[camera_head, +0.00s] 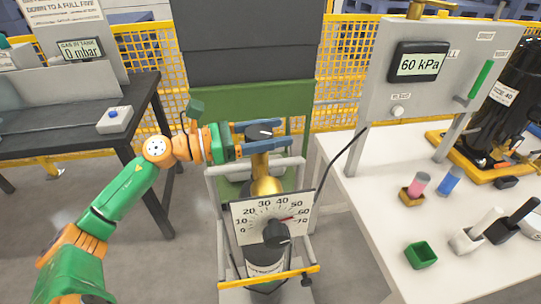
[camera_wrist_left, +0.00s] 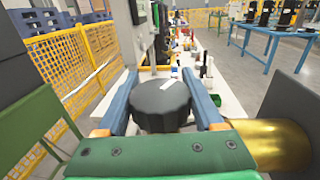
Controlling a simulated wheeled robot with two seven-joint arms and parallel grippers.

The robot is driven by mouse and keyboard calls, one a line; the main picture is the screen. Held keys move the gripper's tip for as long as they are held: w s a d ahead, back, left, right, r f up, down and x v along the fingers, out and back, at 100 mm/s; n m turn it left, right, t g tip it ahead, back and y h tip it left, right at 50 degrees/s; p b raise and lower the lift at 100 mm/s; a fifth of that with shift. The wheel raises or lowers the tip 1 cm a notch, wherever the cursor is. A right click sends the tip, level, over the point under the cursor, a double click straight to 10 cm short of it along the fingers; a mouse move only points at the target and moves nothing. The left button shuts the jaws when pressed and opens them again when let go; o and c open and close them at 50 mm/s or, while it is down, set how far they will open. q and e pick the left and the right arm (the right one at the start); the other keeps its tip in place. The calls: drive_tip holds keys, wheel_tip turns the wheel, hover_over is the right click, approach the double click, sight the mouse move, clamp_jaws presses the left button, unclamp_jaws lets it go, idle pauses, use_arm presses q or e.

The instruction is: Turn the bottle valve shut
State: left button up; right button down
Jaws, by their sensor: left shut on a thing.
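The bottle valve's black knob (camera_head: 260,131) sits on top of the brass bottle neck (camera_head: 265,178). The black knob (camera_wrist_left: 161,100) with a white mark shows large in the left wrist view, between two blue fingers. My left gripper (camera_head: 262,134) reaches in from the left and is shut on the knob; in the left wrist view the gripper (camera_wrist_left: 162,100) has a finger on each side of it. The bottle stands upright in a metal frame, mostly hidden behind a dial plate (camera_head: 270,213) with a black knob and a red pointer. My right gripper is not in view.
A white table (camera_head: 365,215) on the right holds a grey panel with a 60 kPa display (camera_head: 418,64) and several small coloured holders. A dark table (camera_head: 70,130) stands at the left. A black hose (camera_head: 342,160) runs beside the bottle. Yellow mesh fencing (camera_head: 145,50) stands behind.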

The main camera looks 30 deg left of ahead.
use_arm(q)
drive_tip(key=shift+f+m+g+h+b, duration=0.35)
drive_tip(key=shift+m+g+h+b, duration=0.15)
drive_tip(key=shift+g, duration=0.1)
drive_tip(key=shift+s+d+r+m+g+h+b, duration=0.15)
drive_tip(key=shift+m+g+h+b, duration=0.15)
drive_tip(key=shift+m+g+h, duration=0.2)
drive_tip(key=shift+s+r+m+g+h+b, duration=0.1)
drive_tip(key=shift+m+g+h+b, duration=0.25)
drive_tip(key=shift+g, duration=0.25)
drive_tip(key=shift+s+d+m+g+h+b, duration=0.15)
drive_tip(key=shift+m+g+h, duration=0.15)
drive_tip(key=shift+m+g, duration=0.6)
drive_tip(key=shift+s+m+g+h+b, duration=0.15)
drive_tip(key=shift+m+g+h, duration=0.3)
drive_tip(key=shift+g, duration=0.7)
drive_tip(key=shift+s+d+m+g+h, duration=0.1)
drive_tip(key=shift+s+m+g+h, duration=0.1)
drive_tip(key=shift+m+g, duration=0.75)
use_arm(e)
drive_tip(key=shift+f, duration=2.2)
use_arm(q)
drive_tip(key=shift+g, duration=0.5)
drive_tip(key=o, duration=1.4)
drive_tip(key=shift+c, duration=0.2)
drive_tip(key=shift+r, duration=0.1)
